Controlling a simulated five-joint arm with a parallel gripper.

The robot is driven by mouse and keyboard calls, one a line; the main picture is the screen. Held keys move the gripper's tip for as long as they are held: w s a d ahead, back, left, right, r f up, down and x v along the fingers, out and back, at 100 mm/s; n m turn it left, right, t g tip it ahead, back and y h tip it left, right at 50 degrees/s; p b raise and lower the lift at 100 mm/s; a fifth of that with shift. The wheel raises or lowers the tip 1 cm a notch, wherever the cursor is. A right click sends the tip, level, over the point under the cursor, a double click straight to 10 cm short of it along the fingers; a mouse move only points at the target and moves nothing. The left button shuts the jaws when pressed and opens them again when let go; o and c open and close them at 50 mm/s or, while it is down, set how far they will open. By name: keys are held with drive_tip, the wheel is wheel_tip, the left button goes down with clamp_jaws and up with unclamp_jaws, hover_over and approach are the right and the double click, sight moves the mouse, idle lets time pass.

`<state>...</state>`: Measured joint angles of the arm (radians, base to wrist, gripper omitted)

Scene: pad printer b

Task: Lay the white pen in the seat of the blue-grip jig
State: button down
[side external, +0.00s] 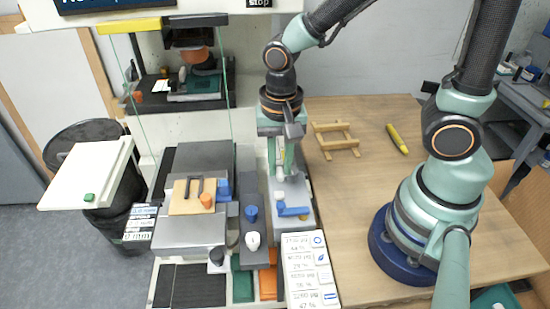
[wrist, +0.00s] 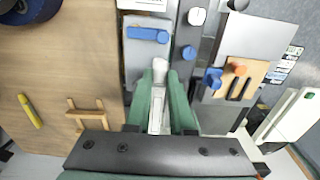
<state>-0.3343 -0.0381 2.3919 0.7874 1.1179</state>
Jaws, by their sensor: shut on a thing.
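In the side view my gripper (side external: 283,172) is over the back of that plate. The wooden board (side external: 180,205), on a grey block to the left, has two dark slots, a blue grip (side external: 223,188) and an orange grip (side external: 207,201). It shows at right in the wrist view (wrist: 258,72), apart from my gripper. I cannot tell which slot is the blue-grip jig's seat.
The grey plate (side external: 305,222) carries a blue bar (side external: 293,211). A dark rail (side external: 247,190) with a blue knob (side external: 251,213) and a white knob (side external: 253,241) stands between plate and board. A wooden rack (side external: 336,141) and a yellow pen (side external: 397,139) lie on the table.

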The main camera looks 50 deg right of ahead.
drive_tip(key=s+a+r, duration=0.2)
drive_tip(key=s+a, duration=0.5)
drive_tip(key=a, duration=0.3)
drive_tip(key=shift+s+a+r, duration=0.2)
drive_tip(key=shift+a+r, duration=0.1)
drive_tip(key=shift+a, duration=0.05)
drive_tip(key=w+a+f, duration=0.2)
drive_tip(key=w, duration=0.8)
drive_tip(key=w+a+f, duration=0.2)
drive_tip(key=w, duration=0.8)
drive_tip(key=shift+s+a+f, duration=0.1)
hover_over(191, 220)
drive_tip(key=shift+f, duration=3.05)
drive_tip(key=shift+f, duration=0.85)
drive_tip(key=c, duration=1)
unclamp_jaws()
